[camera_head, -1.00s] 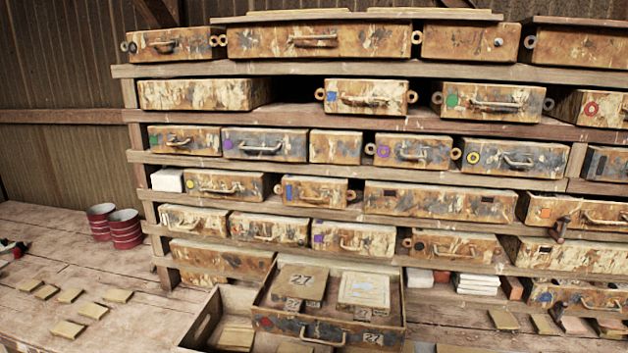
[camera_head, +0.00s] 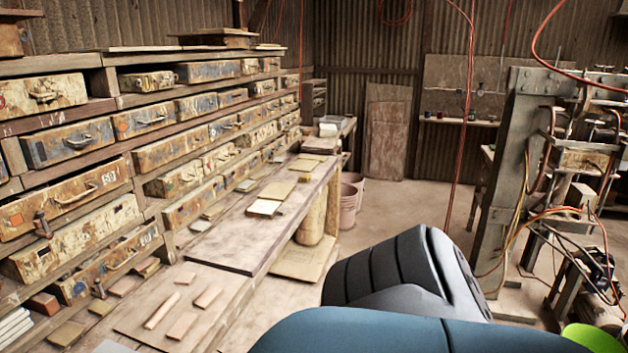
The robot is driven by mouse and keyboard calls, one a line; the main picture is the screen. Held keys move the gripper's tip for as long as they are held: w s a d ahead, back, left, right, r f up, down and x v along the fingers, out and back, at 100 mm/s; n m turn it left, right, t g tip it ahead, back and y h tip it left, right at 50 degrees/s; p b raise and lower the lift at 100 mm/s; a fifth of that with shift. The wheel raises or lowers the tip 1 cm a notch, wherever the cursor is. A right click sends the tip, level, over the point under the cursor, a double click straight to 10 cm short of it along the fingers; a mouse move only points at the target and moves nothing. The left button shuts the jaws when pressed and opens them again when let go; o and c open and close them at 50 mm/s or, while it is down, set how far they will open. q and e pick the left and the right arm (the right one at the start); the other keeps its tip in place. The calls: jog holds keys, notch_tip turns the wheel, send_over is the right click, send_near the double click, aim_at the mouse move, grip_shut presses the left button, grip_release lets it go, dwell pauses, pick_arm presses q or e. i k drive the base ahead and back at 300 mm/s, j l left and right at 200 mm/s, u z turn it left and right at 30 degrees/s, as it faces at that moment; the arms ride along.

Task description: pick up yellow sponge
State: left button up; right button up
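No yellow sponge can be made out in the head view. My own arm, dark grey and blue, fills the lower right of the picture. Neither gripper's fingertips show.
A wooden workbench (camera_head: 219,238) with several tiles runs along the drawer shelves (camera_head: 180,150) at left. Pink buckets (camera_head: 349,198) stand at the bench's far end. A tile press (camera_head: 511,165) with cables stands at right. The floor (camera_head: 400,208) between is mostly open.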

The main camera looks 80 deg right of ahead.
aim_at(305, 178)
jog(key=l+z, duration=0.15)
jog(key=z, duration=0.35)
jog(key=l+z, duration=0.2)
jog(key=z, duration=0.25)
jog(key=l+z, duration=0.15)
jog(key=z, duration=0.35)
jog(key=i+l+z, duration=0.35)
jog(key=l, duration=0.15)
jog(key=i+l+z, duration=0.35)
jog(key=i+l, duration=0.5)
jog(key=i+u, duration=0.1)
jog(key=u, duration=2.6)
jog(key=z, duration=2.55)
